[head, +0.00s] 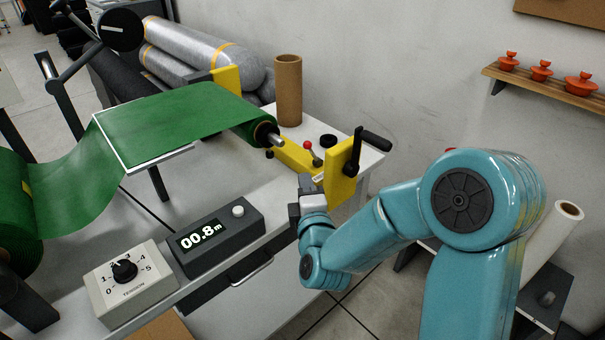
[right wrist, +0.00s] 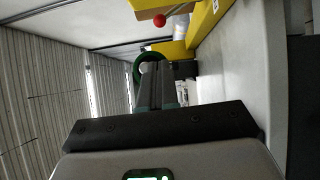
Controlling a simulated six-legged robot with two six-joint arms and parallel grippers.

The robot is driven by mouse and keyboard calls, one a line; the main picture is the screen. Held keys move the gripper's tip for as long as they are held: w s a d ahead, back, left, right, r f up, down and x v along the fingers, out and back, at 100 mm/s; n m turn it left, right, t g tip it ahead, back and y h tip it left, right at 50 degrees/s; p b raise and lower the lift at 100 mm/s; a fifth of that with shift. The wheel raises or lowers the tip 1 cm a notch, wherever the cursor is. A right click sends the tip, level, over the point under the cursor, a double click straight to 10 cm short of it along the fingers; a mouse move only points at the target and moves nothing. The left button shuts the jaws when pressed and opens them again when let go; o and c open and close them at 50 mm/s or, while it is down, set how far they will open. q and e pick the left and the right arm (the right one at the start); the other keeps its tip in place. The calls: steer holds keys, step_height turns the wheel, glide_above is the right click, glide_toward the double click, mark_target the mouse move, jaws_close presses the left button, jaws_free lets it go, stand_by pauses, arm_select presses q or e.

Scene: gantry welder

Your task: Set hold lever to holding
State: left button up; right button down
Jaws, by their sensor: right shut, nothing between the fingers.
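A small lever with a red ball knob (head: 308,146) stands on the yellow bracket (head: 296,155) at the end of the green roll. A red ball (right wrist: 159,20) also shows near the top of the right wrist view, beside yellow parts. A black crank handle (head: 374,140) sits on the upright yellow plate (head: 343,172). My right gripper (head: 306,188) is shut and empty, in front of the bracket and left of the plate's lower part. Its dark fingers (right wrist: 157,84) lie together in the right wrist view, apart from the red ball. My left gripper is not in view.
Green sheet (head: 175,118) runs over a flat plate to the roll. A counter box (head: 215,240) reads 00.8 m, beside a tension dial box (head: 130,280). A cardboard tube (head: 288,90) stands behind the roll. A wall shelf (head: 545,82) is at right.

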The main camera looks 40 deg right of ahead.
steer(key=shift+s+a, duration=0.2)
steer(key=shift+s, duration=0.2)
steer(key=n+t+b, duration=0.1)
steer(key=n+b, duration=0.2)
steer(key=b, duration=0.2)
glide_toward(311, 153)
steer(key=w+a+r, duration=0.2)
steer(key=w+a, duration=0.2)
steer(key=d, duration=0.1)
steer(key=w+d, duration=0.2)
steer(key=d, duration=0.1)
steer(key=shift+d+r, duration=0.1)
steer(key=shift+r, duration=0.3)
steer(key=shift+r+p, duration=0.15)
steer(key=shift+p, duration=0.15)
